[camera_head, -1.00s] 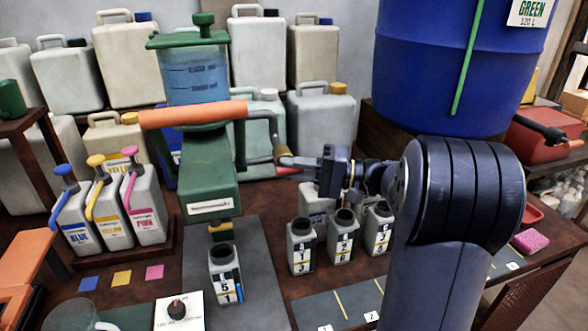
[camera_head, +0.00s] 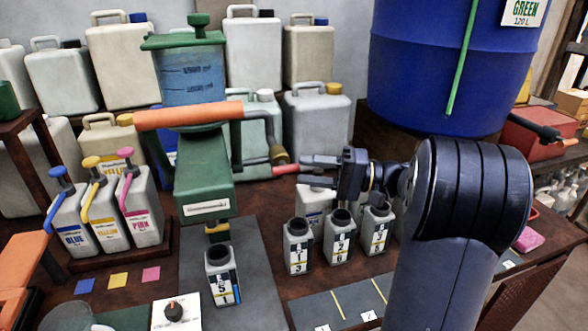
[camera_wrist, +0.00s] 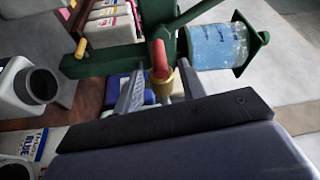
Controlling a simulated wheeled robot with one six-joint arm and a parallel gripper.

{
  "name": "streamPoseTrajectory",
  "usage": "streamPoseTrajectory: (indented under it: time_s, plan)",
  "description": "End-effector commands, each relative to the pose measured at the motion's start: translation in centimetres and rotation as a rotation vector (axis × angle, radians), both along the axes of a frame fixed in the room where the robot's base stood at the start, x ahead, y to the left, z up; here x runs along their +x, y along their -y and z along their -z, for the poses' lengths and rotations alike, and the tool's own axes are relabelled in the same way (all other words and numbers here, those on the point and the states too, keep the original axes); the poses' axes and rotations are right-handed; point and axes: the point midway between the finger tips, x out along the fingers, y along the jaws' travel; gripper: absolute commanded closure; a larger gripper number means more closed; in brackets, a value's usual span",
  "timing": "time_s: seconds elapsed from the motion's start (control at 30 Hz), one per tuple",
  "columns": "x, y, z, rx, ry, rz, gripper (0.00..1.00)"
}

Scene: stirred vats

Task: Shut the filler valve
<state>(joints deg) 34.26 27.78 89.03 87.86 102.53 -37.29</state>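The filler is a green stand with a clear tank of blue liquid (camera_head: 192,75) and a long orange bar (camera_head: 188,114). On its right side a bent grey lever ends in a brass collar and a red tip (camera_head: 285,169), likely the valve handle. My gripper (camera_head: 303,163) points left at this red tip. In the wrist view the red tip (camera_wrist: 160,60) and its brass collar lie between my two spread fingers (camera_wrist: 161,82). Contact cannot be told.
Several labelled jars (camera_head: 339,237) stand just below my gripper. Blue, yellow and pink canisters (camera_head: 138,205) stand at the left. Large pale canisters (camera_head: 318,123) line the back, and a blue drum (camera_head: 435,65) stands behind my arm. A dial (camera_head: 175,311) sits at the front.

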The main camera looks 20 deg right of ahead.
Motion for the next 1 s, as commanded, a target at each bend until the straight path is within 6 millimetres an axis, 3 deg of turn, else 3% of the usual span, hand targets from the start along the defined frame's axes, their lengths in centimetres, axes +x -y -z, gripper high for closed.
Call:
streamPoseTrajectory:
  time_s: [0.2,0.4,0.8,1.0]
  plan:
    - [-1.6,4.0,0.3,0.001,0.0,0.003,0.61]
    - [-2.2,5.6,0.4,0.0,0.0,0.001,0.61]
    - [-2.3,5.6,0.4,0.001,0.0,-0.001,0.61]
    - [-1.6,3.7,0.2,0.0,0.002,-0.003,0.61]
